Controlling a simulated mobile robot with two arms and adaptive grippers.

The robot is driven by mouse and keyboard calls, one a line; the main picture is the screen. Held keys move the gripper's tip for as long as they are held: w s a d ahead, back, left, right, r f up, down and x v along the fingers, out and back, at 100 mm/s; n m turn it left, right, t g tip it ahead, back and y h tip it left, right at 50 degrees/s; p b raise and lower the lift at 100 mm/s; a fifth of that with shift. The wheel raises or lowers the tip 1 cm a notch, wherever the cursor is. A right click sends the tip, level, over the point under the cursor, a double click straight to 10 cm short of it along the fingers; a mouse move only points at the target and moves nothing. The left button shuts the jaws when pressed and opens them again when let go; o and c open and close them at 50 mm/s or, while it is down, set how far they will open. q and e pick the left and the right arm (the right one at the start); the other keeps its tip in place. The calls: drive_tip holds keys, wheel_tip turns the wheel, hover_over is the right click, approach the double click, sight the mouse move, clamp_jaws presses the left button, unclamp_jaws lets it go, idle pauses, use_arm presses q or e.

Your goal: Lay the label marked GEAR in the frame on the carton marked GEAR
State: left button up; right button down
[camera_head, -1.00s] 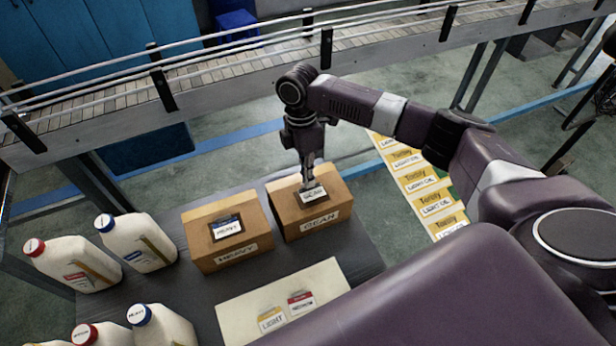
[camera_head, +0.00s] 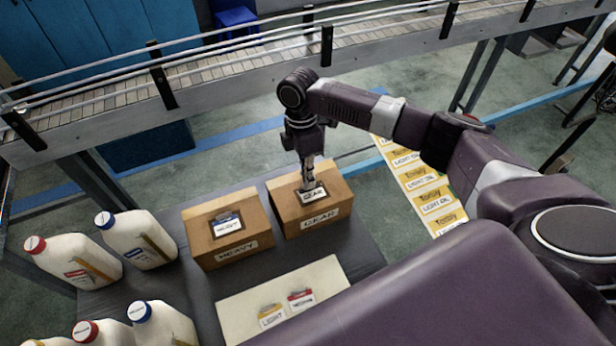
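The carton marked GEAR (camera_head: 322,219) is a brown box on the dark table, with a dark frame on its top. The label marked GEAR (camera_head: 313,197) is white with a dark upper edge and lies at that frame. My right gripper (camera_head: 309,187) points down over the carton top, its fingertips at the label's upper edge. I cannot tell whether the fingers still hold the label or are slightly apart. My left gripper is not in view.
A carton marked HEAVY (camera_head: 235,252) with its label (camera_head: 228,226) stands close on the left. A pale sheet (camera_head: 240,312) with two labels lies in front. White bottles (camera_head: 72,262) stand at left. A conveyor (camera_head: 220,80) runs behind.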

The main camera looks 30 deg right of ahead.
idle(0.3)
drive_tip(key=c, duration=2.7)
unclamp_jaws()
drive_tip(key=o, duration=1)
drive_tip(key=shift+p, duration=0.3)
wheel_tip(320, 180, up, 8)
drive_tip(key=p, duration=0.8)
drive_tip(key=shift+f, duration=0.1)
